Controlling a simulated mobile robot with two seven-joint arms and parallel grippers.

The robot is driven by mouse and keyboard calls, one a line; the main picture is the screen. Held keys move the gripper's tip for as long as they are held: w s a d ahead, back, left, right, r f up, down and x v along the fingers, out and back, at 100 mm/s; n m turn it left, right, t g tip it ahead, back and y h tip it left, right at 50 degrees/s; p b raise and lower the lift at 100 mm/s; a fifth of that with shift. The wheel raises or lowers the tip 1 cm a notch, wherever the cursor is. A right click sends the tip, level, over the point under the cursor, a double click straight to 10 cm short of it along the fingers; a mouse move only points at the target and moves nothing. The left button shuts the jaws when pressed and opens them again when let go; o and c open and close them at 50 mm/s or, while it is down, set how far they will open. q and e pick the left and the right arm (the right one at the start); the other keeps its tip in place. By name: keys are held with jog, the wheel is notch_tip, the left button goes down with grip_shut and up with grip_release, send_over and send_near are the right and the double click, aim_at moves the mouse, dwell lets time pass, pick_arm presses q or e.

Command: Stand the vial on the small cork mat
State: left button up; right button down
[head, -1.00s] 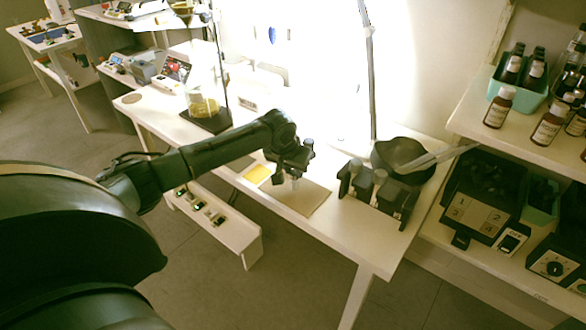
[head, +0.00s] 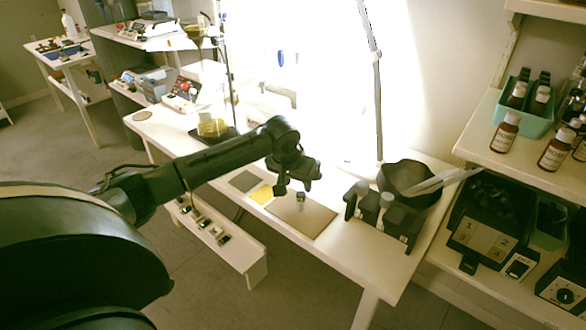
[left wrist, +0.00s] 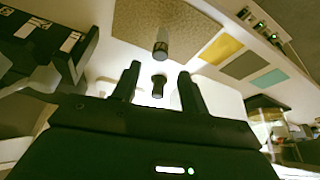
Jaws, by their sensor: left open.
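The vial (head: 300,202), small with a grey cap, stands upright on the tan cork mat (head: 314,221) on the white table. In the left wrist view the vial (left wrist: 161,42) is beyond the fingertips, with the speckled mat (left wrist: 190,22) around it. My left gripper (head: 294,189) is open and empty, just above and beside the vial, apart from it. In the left wrist view its two fingers (left wrist: 158,80) are spread. A short dark cylinder shows between them; I cannot tell what it is. My right gripper is not in view.
Yellow (head: 261,194) and grey (head: 243,181) squares lie left of the mat. A black rack (head: 383,215) and dark bowl (head: 405,180) stand to its right. A lamp pole (head: 378,105) rises behind. Shelves with brown bottles (head: 504,133) are at the right.

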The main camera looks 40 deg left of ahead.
pick_arm(q)
jog(key=v, duration=0.7)
jog(key=s+d+f+m+t+h, duration=0.15)
jog(key=s+d+f, duration=0.25)
jog(key=d+f, duration=0.4)
jog(key=s+d+f+m+t+h, duration=0.1)
jog(key=s+d+f+m+h, duration=0.25)
jog(key=d+f, duration=0.5)
jog(key=s+d+r+t, duration=0.1)
jog(key=s+d+t, duration=0.3)
jog(key=s, duration=1)
jog(key=shift+s+d, duration=0.25)
jog(key=shift+d, duration=0.7)
